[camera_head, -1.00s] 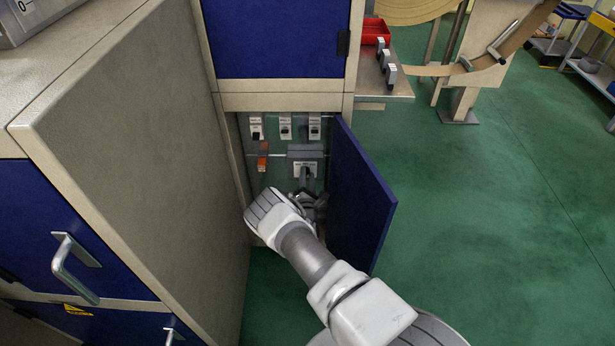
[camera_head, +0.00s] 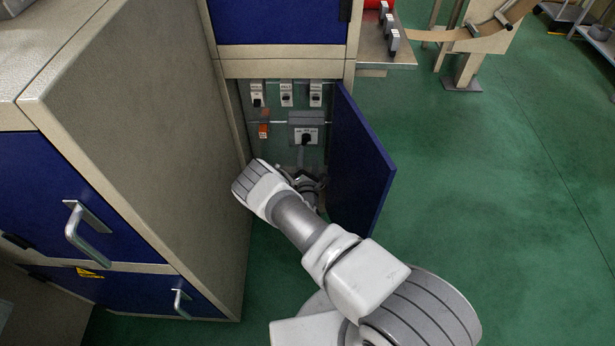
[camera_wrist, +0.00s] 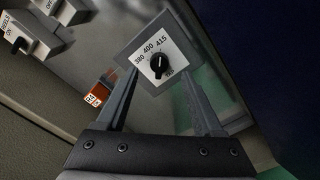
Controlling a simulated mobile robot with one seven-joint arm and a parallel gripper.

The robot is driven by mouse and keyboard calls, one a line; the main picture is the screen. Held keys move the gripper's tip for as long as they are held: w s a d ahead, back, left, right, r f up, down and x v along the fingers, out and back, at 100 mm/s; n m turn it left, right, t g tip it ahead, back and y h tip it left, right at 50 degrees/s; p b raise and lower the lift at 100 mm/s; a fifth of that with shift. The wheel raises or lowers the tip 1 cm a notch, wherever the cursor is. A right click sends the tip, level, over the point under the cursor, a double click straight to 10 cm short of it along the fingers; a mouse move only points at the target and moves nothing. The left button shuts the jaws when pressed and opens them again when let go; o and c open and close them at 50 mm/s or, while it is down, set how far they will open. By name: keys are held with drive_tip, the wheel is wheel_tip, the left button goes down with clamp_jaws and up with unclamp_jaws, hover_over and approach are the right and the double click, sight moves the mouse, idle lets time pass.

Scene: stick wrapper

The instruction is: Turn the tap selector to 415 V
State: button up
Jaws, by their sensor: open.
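The tap selector is a black knob (camera_head: 306,139) on a pale plate on a grey box inside the open cabinet. In the wrist view the knob (camera_wrist: 158,66) sits on a white dial plate marked 380, 400 and 415, with another mark at lower right that I cannot read. The knob's pointer is too small to read surely. My gripper (camera_wrist: 160,82) is open, its two fingers spread either side of the dial's lower part, with nothing between them. In the head view my gripper (camera_head: 311,184) is below the selector, partly hidden by my wrist.
The blue cabinet door (camera_head: 359,165) stands open on the right. Several switches (camera_head: 287,95) line the top of the compartment. An orange tag (camera_head: 263,131) hangs at left, also seen in the wrist view (camera_wrist: 98,92). A beige cabinet (camera_head: 140,150) stands close on the left.

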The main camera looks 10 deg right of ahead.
drive_tip(key=s+a+p, duration=0.2)
drive_tip(key=s, duration=0.9)
drive_tip(key=shift+a, duration=0.1)
